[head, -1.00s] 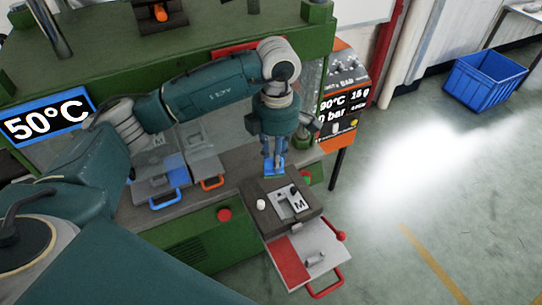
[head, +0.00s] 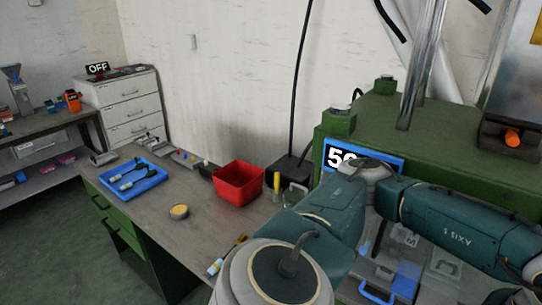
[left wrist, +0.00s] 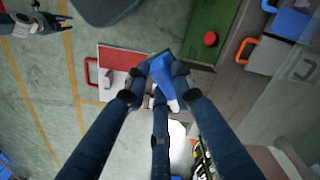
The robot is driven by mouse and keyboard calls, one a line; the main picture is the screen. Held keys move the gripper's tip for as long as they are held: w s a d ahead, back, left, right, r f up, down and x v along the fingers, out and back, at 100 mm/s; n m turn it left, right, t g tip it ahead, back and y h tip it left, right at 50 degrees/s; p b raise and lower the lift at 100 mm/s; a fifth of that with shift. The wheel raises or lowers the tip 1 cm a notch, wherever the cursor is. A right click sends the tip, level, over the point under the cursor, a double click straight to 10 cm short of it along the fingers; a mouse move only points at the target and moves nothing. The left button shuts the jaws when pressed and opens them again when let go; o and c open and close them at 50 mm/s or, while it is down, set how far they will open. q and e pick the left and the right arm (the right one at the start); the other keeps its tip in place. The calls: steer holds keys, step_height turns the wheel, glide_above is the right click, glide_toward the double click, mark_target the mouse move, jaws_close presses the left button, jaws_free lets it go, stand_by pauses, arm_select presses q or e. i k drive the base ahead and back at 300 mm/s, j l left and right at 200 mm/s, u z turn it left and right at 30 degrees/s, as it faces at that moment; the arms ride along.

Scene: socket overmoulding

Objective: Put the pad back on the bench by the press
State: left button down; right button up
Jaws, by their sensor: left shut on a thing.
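In the left wrist view my left gripper (left wrist: 160,90) is shut on a small pad (left wrist: 163,72), blue with a green edge. The fingers partly hide it. The pad is over the area beside the press's lower red and grey plate (left wrist: 118,66); I cannot tell its height. In the head view the green press (head: 440,140) is at the right and the grey bench (head: 215,222) stands to its left. My left arm crosses in front of the press, and its gripper is out of that view. A dark gripper-like part, perhaps my right gripper (left wrist: 36,20), shows at the left wrist view's top left.
On the bench are a blue tray (head: 133,180) with tools, a red bin (head: 238,183), a yellow-topped tin (head: 179,211) and a brush (head: 240,240) near the front edge. Bare bench top lies between tin and bin. Drawers (head: 127,100) stand behind.

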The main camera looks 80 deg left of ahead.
mark_target(209, 226)
steer(key=j+u, duration=0.1)
steer(key=u, duration=1.8)
steer(key=i+j+u, duration=0.1)
steer(key=j, duration=0.3)
steer(key=i+j+u, duration=0.1)
steer(key=j, duration=0.3)
steer(key=i+j+u, duration=0.1)
steer(key=i+j, duration=0.2)
steer(key=i+j+u, duration=0.1)
steer(key=j, duration=0.3)
steer(key=i, duration=0.1)
